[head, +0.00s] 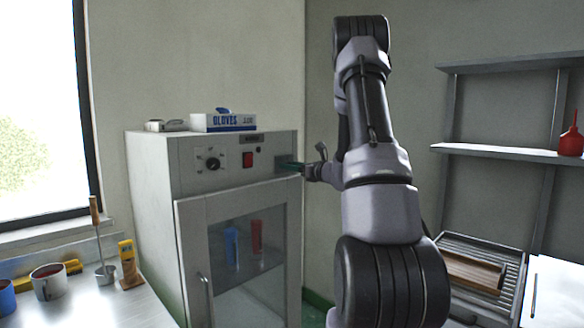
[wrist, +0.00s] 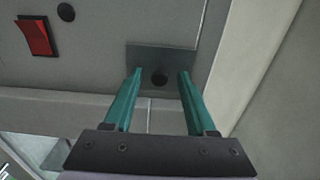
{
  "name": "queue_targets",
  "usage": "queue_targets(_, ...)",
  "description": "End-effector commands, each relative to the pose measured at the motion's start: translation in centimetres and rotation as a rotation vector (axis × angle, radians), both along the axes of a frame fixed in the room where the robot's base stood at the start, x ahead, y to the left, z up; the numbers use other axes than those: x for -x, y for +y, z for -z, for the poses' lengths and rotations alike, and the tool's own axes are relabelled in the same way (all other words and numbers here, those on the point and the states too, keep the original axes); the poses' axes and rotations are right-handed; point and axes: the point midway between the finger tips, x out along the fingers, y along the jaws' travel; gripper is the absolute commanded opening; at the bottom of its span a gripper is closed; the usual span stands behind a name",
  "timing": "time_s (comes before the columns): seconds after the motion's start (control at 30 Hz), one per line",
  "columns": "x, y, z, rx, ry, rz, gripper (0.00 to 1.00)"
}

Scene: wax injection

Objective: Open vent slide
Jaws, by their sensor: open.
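The vent slide is a dark grey plate (wrist: 160,54) on the upper right of the grey cabinet's front panel.
The cabinet (head: 155,200) has a red switch (wrist: 37,36), a dial (head: 212,160) and a glass door (head: 245,235) below, with blue and red items inside. A glove box (head: 223,122) lies on top. A wall (wrist: 265,70) stands close to the cabinet's right side.

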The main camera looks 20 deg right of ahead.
Motion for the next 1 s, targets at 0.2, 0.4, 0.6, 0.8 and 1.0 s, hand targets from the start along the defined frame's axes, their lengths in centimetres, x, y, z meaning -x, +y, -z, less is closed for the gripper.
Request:
queue_targets(0.2, -0.03, 0.02, 0.01, 0.0, 0.0, 0.0, 0.57)
queue_targets(0.4, -0.02, 0.02, 0.0, 0.0, 0.0, 0.0, 0.0)
queue_targets(0.6, -0.01, 0.01, 0.0, 0.0, 0.0, 0.0, 0.0)
queue_targets(0.8, 0.0, 0.01, 0.0, 0.0, 0.0, 0.0, 0.0)
queue_targets(1.0, 0.0, 0.01, 0.01, 0.0, 0.0, 0.0, 0.0)
